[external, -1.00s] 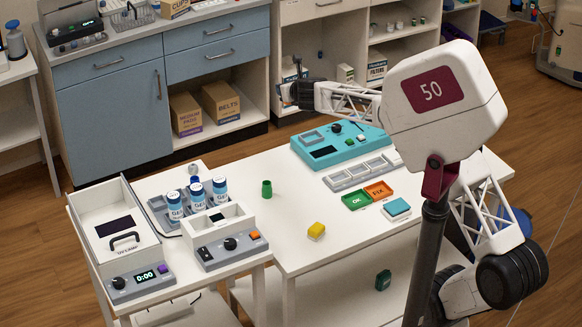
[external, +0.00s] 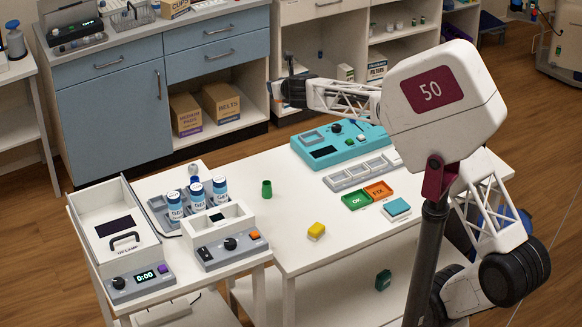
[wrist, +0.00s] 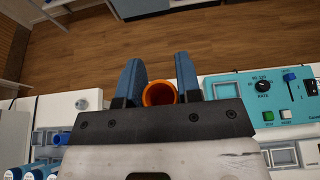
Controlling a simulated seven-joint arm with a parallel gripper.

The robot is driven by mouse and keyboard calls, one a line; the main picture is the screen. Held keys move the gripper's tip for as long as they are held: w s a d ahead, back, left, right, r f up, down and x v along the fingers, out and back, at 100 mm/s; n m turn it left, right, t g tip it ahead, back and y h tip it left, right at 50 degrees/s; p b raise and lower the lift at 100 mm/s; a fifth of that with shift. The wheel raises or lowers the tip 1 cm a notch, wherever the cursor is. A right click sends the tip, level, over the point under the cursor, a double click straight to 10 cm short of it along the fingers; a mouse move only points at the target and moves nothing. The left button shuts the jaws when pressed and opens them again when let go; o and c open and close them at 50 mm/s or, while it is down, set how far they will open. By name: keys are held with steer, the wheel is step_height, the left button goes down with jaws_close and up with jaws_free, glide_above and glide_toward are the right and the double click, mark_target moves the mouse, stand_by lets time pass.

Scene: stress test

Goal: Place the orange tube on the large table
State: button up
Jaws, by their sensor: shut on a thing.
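The orange tube (wrist: 159,94) stands between the two blue fingers of my gripper (wrist: 158,84) in the wrist view, its round open mouth facing the camera. My gripper is shut on it. In the external view my gripper (external: 288,84) is raised near the cabinets behind the large table (external: 295,200); I cannot make out the tube there. In the wrist view the fingers overlap the wooden floor just past the table's far edge. The large table is white and stands in the middle.
A teal control panel (external: 340,147), a green tube (external: 267,188), a yellow block (external: 316,231), green OK (external: 356,200) and orange FIX (external: 378,190) trays stand on the large table. A smaller table at left holds a drawer box (external: 120,228) and several labelled bottles.

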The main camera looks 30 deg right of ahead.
steer(key=s+a, duration=0.8)
steer(key=a, duration=0.5)
steer(key=s+a, duration=0.8)
steer(key=a, duration=0.4)
steer(key=s+a, duration=0.4)
steer(key=s, duration=0.5)
steer(key=s+a, duration=0.5)
steer(key=s, duration=0.5)
steer(key=s+a, duration=0.4)
steer(key=s, duration=0.5)
step_height(320, 180, down, 16)
steer(key=shift+r, duration=0.2)
steer(key=w+a, duration=0.3)
steer(key=w+a+f, duration=0.1)
steer(key=w+a, duration=0.7)
steer(key=shift+w+a+f, duration=0.15)
steer(key=shift+w+f, duration=0.05)
steer(key=shift+w, duration=0.05)
